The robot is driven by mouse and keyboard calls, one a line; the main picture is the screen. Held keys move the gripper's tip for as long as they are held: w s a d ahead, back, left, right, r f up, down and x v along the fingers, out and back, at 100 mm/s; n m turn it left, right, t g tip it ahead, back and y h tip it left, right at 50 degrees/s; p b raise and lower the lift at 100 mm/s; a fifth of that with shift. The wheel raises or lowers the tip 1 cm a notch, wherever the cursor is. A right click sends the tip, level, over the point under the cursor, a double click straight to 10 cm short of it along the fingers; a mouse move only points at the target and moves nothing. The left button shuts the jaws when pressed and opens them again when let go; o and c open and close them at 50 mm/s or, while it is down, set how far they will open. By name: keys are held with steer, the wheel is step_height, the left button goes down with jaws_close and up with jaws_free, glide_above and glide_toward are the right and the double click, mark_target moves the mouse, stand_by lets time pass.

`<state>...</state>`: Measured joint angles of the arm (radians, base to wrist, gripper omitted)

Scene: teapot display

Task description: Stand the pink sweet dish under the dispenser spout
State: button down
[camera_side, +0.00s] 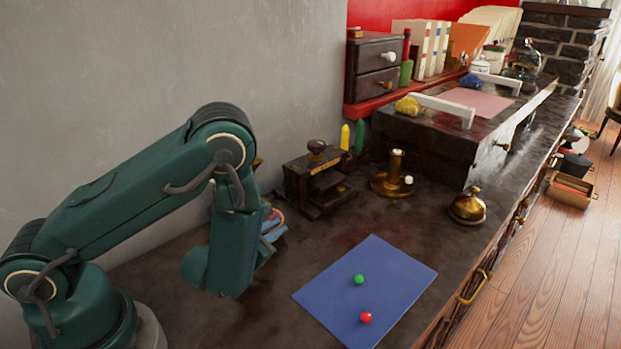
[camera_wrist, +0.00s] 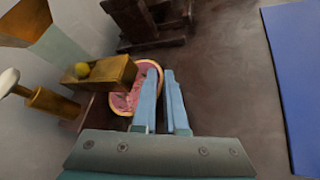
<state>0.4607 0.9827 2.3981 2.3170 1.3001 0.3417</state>
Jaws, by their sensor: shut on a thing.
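The pink sweet dish (camera_wrist: 123,103) is round with a pale orange rim and a pink inside. A sliver of it (camera_side: 276,214) shows beside my gripper in the side view. My gripper (camera_wrist: 160,72) has blue fingers, shut on the dish's right rim; it also shows in the side view (camera_side: 273,232), low by my arm. Whether the dish touches the counter is unclear. In the side view my arm hides most of the dispenser.
A dark press-like device (camera_side: 316,180) stands just beyond the gripper. A brass candlestick (camera_side: 393,176) and bell (camera_side: 467,207) are farther right. A blue mat (camera_side: 395,275) holds a green ball (camera_side: 359,280) and a red ball (camera_side: 365,317). The grey wall is close behind the dispenser.

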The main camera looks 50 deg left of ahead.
steer(key=c, duration=0.9)
jaws_free()
